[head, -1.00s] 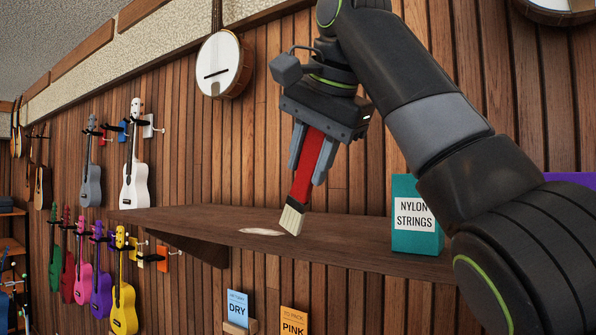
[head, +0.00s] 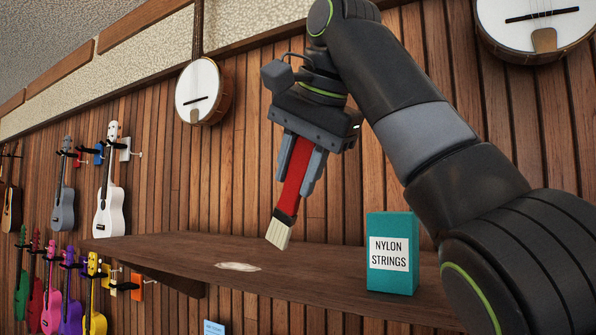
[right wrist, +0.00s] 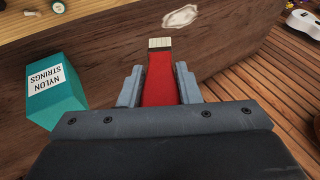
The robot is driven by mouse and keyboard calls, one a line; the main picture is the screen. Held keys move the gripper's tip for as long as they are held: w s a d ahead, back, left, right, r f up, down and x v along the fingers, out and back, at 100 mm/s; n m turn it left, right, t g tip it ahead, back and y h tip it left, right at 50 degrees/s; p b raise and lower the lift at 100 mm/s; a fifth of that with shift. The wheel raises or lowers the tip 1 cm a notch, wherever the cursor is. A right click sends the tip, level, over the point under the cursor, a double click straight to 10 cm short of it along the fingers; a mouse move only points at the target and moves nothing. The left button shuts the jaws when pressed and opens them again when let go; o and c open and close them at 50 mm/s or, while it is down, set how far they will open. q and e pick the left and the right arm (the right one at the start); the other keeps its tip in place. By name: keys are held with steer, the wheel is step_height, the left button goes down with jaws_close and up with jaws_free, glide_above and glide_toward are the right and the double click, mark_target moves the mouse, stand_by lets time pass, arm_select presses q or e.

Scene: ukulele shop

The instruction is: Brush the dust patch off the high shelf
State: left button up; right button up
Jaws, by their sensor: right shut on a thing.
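My right gripper (head: 301,158) is shut on the red handle of a brush (head: 294,178). The brush points down and slightly left, with its pale bristles lowest. In the head view the bristle tip is close to the wooden high shelf (head: 320,283); I cannot tell for sure whether it touches. The pale dust patch (head: 238,267) lies on the shelf, left of the bristles and apart from them in the picture. In the right wrist view the dust patch (right wrist: 181,17) shows beyond the brush (right wrist: 159,75) tip, to its right. My left gripper is not in view.
A teal nylon strings box (head: 392,252) stands on the shelf, right of the brush and near my right arm. Banjos (head: 203,92) hang on the slatted wall above. Ukuleles (head: 110,208) hang at the left. The shelf between dust patch and box is clear.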

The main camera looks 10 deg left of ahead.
mark_target(298, 145)
steer(key=shift+r+p, duration=0.8)
steer(key=shift+r, duration=0.4)
step_height(298, 145, up, 2)
steer(key=shift+p, duration=0.95)
steer(key=shift+s+r, duration=0.1)
steer(key=shift+r, duration=0.35)
